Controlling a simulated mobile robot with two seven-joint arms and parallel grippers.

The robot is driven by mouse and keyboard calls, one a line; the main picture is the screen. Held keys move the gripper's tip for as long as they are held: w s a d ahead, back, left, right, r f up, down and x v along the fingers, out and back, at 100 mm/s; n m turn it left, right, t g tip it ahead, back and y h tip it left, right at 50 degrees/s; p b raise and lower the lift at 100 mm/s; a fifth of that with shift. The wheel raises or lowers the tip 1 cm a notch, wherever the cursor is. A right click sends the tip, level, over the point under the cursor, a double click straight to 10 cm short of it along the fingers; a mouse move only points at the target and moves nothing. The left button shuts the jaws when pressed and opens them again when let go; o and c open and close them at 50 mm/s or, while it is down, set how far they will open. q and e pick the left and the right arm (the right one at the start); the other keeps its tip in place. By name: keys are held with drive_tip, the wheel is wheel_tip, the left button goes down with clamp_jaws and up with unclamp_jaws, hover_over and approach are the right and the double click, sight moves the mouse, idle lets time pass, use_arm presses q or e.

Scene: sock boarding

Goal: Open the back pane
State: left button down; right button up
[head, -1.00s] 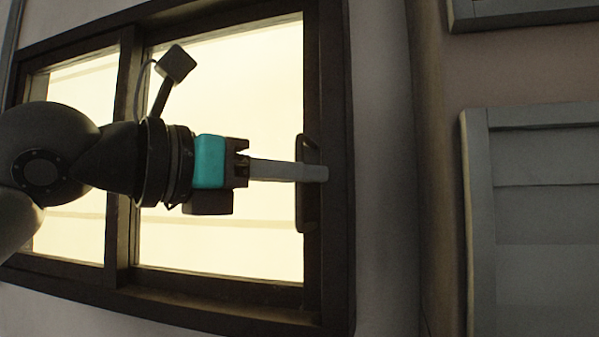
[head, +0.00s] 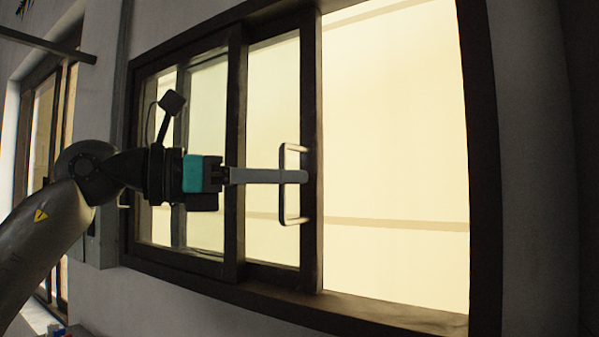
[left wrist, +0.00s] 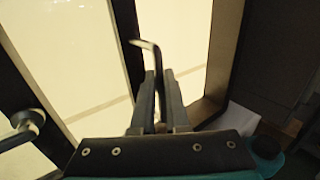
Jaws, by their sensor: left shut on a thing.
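The sliding pane (head: 272,150) stands in a dark window frame in the head view. Right of the pane is a wide, bright opening (head: 395,150). My right gripper is not in view.
The dark window frame (head: 482,170) surrounds the pane and the opening. A second window or door (head: 40,150) stands at the far left. Pale wall (head: 170,300) runs below the window. A small coloured item (head: 58,330) shows at the bottom left.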

use_arm(q)
drive_tip(key=shift+w+a, duration=0.1)
drive_tip(key=shift+a, duration=0.05)
drive_tip(key=c, duration=0.9)
unclamp_jaws()
drive_tip(key=b+v, duration=0.3)
drive_tip(key=v, duration=1.2)
drive_tip(key=shift+b, duration=0.3)
